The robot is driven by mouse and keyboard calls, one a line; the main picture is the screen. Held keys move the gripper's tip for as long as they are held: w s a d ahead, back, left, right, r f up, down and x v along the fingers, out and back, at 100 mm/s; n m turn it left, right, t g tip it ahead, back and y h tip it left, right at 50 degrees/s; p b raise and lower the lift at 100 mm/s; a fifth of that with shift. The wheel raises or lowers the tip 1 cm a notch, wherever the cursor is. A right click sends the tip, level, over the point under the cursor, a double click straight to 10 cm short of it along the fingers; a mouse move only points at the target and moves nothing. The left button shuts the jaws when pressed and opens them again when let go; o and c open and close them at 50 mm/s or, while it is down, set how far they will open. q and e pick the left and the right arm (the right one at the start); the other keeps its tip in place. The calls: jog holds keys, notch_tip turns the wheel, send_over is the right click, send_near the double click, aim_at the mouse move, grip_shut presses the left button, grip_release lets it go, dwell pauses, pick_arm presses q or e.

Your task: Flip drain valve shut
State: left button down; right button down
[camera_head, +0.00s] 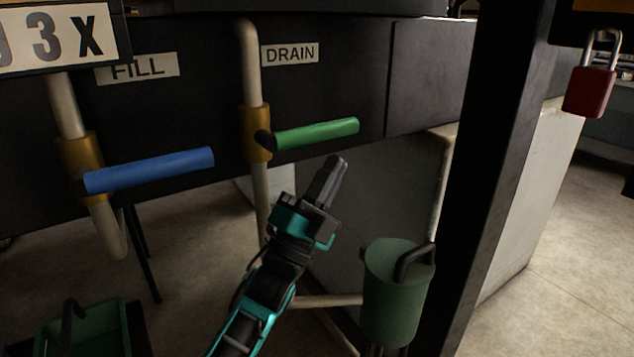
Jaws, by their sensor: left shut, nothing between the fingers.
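The drain valve has a green lever handle (316,134) that sticks out to the right, roughly level and tilted slightly up, from a brass body (255,134) on a pale vertical pipe. A white DRAIN label (290,54) is on the dark panel above it. My left gripper (334,166) is shut and empty. Its fingertips point up, just below the green lever in the picture; a small gap shows between them. My right gripper is not in view.
The fill valve with its blue lever (150,170) is to the left, under the FILL label (137,68). A green canister (392,290) stands at lower right beside a dark post (490,170). A red padlock (589,91) hangs at upper right.

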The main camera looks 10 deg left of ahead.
pick_arm(q)
notch_tip(320, 180, down, 11)
jog(key=s+d+b, duration=0.1)
jog(key=shift+s+d+f, duration=0.2)
jog(key=shift+s+d, duration=0.1)
